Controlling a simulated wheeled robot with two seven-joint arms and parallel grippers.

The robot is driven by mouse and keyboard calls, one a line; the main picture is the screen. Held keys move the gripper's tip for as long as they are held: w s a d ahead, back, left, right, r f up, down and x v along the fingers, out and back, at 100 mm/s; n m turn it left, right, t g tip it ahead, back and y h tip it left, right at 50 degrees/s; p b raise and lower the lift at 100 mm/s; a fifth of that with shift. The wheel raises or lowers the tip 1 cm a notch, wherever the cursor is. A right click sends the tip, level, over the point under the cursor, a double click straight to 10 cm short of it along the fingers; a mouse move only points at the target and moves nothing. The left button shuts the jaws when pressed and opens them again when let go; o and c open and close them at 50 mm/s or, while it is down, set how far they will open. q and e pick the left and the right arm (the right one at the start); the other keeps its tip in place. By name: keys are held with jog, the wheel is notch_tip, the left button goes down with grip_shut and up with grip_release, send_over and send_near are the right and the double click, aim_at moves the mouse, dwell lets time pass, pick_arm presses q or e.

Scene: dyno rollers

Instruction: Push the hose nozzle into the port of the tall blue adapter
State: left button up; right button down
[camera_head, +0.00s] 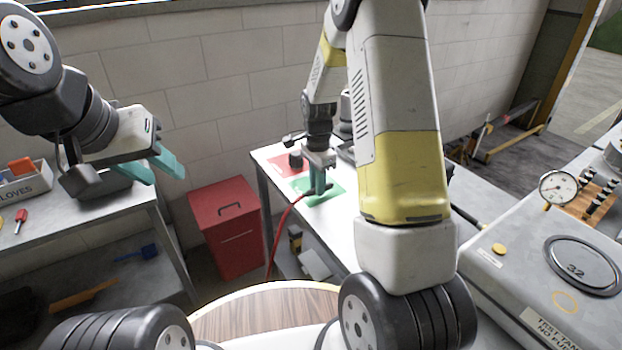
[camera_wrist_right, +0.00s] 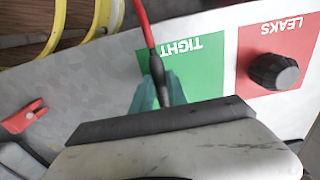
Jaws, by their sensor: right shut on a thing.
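My right gripper (camera_head: 318,184) points down over the green card on the bench. In the right wrist view its teal fingers (camera_wrist_right: 158,92) are shut on the black hose nozzle (camera_wrist_right: 156,66), over the green card marked TIGHT. The red hose (camera_head: 287,220) runs from the nozzle off the bench's front edge; it also shows in the right wrist view (camera_wrist_right: 141,22). Whether the nozzle touches the card I cannot tell. I cannot make out the tall blue adapter in either view. My left gripper (camera_head: 152,168) is open and empty at the left, its fingers apart.
The white bench (camera_head: 337,228) holds the green card (camera_wrist_right: 196,70) and a red LEAKS card (camera_wrist_right: 247,82) with a black knob (camera_wrist_right: 274,71) on it. A red cabinet (camera_head: 227,225) stands left of the bench. A test tank (camera_head: 530,270) stands at the right.

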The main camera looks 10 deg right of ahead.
jog(key=shift+r, duration=2.7)
